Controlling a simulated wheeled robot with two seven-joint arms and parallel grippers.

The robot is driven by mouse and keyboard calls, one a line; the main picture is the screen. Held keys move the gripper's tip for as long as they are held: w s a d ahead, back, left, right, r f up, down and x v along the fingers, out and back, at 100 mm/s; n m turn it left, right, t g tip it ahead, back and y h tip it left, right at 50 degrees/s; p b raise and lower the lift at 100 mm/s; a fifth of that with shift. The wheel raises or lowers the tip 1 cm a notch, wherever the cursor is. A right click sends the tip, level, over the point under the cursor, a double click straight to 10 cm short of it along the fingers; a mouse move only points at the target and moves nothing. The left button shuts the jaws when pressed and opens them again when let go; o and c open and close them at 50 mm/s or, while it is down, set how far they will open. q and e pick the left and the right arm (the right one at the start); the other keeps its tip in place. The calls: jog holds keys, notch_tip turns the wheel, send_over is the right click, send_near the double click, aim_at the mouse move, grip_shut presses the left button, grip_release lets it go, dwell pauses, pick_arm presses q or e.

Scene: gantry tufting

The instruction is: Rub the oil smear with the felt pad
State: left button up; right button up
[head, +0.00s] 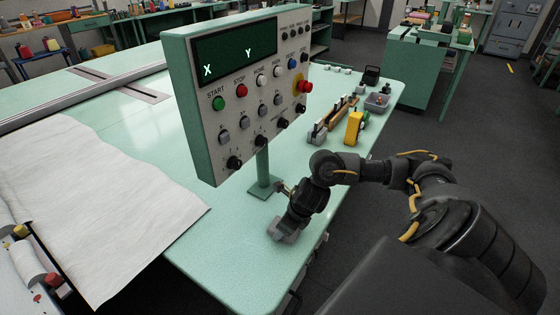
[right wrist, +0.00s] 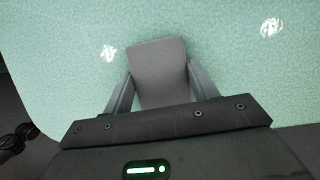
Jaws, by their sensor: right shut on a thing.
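The felt pad (right wrist: 157,75) is a flat grey block, gripped between the two fingers of my right gripper (right wrist: 158,92) in the right wrist view. In the head view, my right gripper (head: 284,231) points down at the green tabletop, just in front of the foot of the control panel's post. The pad is low over or on the tabletop; I cannot tell whether it touches. I cannot make out the oil smear; it may lie under the pad. Two small white marks on the green surface in the right wrist view look like light glints. My left gripper is not in view.
The control panel (head: 243,95) stands on its post behind my right gripper. White cloth (head: 95,200) covers the left of the green table (head: 215,255). A yellow tool (head: 354,127), a wooden rack (head: 335,118) and a grey tray (head: 377,102) stand along the right edge.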

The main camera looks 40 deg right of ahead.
jog(key=shift+s+a+p, duration=0.25)
jog(key=shift+a+p, duration=0.1)
jog(key=shift+a, duration=0.5)
jog(key=shift+a+r+p, duration=0.2)
jog(key=shift+r+p, duration=0.1)
jog(key=shift+p, duration=0.05)
jog(key=shift+r+p, duration=0.35)
jog(key=shift+r, duration=0.5)
notch_tip(320, 180, up, 3)
jog(key=shift+d+f+p, duration=0.1)
jog(key=shift+p, duration=1.15)
jog(key=shift+r+p, duration=1.25)
jog(key=shift+r, duration=0.25)
